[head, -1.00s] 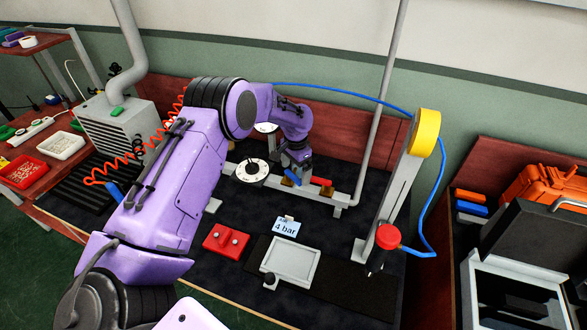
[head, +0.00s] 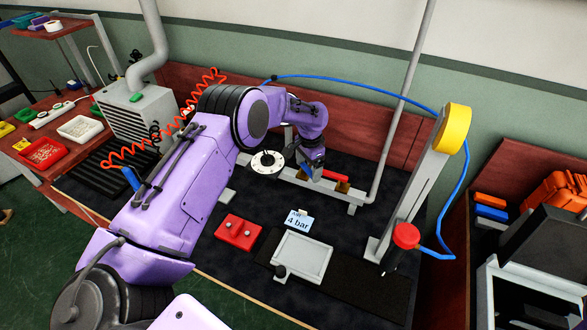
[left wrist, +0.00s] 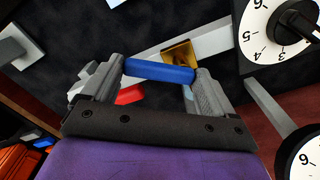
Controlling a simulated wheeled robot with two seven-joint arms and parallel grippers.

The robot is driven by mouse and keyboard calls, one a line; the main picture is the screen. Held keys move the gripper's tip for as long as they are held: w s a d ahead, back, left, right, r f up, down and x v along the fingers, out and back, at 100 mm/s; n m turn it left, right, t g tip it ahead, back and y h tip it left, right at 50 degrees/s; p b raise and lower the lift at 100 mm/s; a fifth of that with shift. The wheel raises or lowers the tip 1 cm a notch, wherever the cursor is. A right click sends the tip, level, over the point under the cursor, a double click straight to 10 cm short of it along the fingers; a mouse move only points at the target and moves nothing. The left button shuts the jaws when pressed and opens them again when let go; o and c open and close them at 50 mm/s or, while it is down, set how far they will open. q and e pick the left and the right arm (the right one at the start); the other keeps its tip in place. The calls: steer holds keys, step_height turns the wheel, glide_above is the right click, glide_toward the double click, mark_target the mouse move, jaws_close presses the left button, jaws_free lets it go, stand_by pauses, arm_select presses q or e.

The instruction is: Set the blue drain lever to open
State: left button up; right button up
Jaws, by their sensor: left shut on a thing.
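The blue drain lever (left wrist: 160,70) shows in the left wrist view as a blue bar spanning the gap between the fingers of my left gripper (left wrist: 160,84). The gripper is shut on it, with a finger at each end. A brass valve body (left wrist: 181,52) is just behind the lever. My right gripper is not in view.
A red lever (head: 333,176) is just right of the gripper on the same pipe (head: 356,198). A round dial (head: 267,162) stands to the left. A red block (head: 238,232), a "4 bar" card (head: 298,221) and a grey tray (head: 303,257) lie in front.

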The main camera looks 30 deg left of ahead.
mark_target(309, 170)
arm_select(q)
steer(key=shift+s+f, duration=0.1)
steer(key=o, duration=1.3)
steer(key=shift+d, duration=0.1)
steer(key=shift+w+r, duration=0.2)
step_height(309, 170, up, 10)
steer(key=shift+r+b, duration=0.1)
steer(key=shift+b, duration=1.1)
steer(key=shift+d+r, duration=0.1)
